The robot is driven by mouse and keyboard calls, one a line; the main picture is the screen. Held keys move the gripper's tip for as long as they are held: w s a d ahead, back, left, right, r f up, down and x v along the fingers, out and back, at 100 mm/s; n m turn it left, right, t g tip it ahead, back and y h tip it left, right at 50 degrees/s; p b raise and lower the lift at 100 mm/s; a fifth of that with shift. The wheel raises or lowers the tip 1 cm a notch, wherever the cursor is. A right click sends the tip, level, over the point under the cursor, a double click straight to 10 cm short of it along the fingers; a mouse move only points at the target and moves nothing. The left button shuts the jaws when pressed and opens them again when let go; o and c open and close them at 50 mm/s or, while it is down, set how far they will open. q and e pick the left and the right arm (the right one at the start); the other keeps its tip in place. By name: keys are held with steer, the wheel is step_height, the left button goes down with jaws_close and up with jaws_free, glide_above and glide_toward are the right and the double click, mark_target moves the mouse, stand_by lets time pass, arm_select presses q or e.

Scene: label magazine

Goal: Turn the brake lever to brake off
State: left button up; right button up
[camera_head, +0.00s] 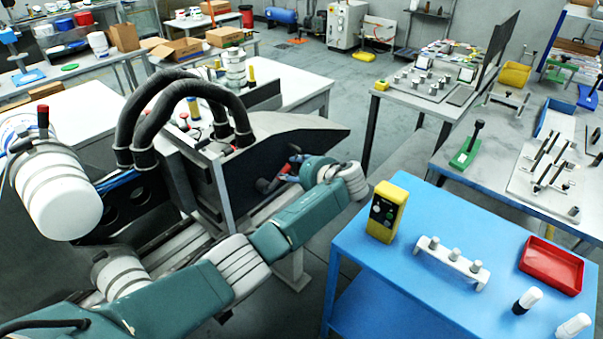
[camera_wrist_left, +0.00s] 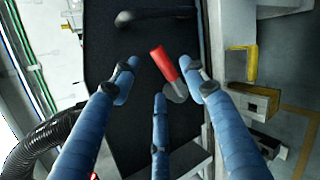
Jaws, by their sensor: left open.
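The brake lever is a red handle (camera_wrist_left: 165,64) on a grey pivot, set on a dark panel (camera_wrist_left: 105,45). It shows in the left wrist view, tilted with its top to the left. In the head view a small red part (camera_head: 288,168) shows beside the dark machine, partly hidden by my gripper. My left gripper (camera_wrist_left: 158,80) is open, its three blue fingers spread around the lever; I cannot tell whether any finger touches it. In the head view the gripper (camera_head: 275,178) faces the machine's dark side panel (camera_head: 285,132). My right gripper is not in view.
Thick black hoses (camera_head: 165,90) arch over the machine. A black bar handle (camera_wrist_left: 155,14) is fixed on the panel above the lever. A blue table (camera_head: 365,265) with a yellow button box (camera_head: 386,212) stands to the right. Grey floor lies beyond.

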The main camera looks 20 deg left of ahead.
arm_select(q)
steer(key=shift+v, duration=2.4)
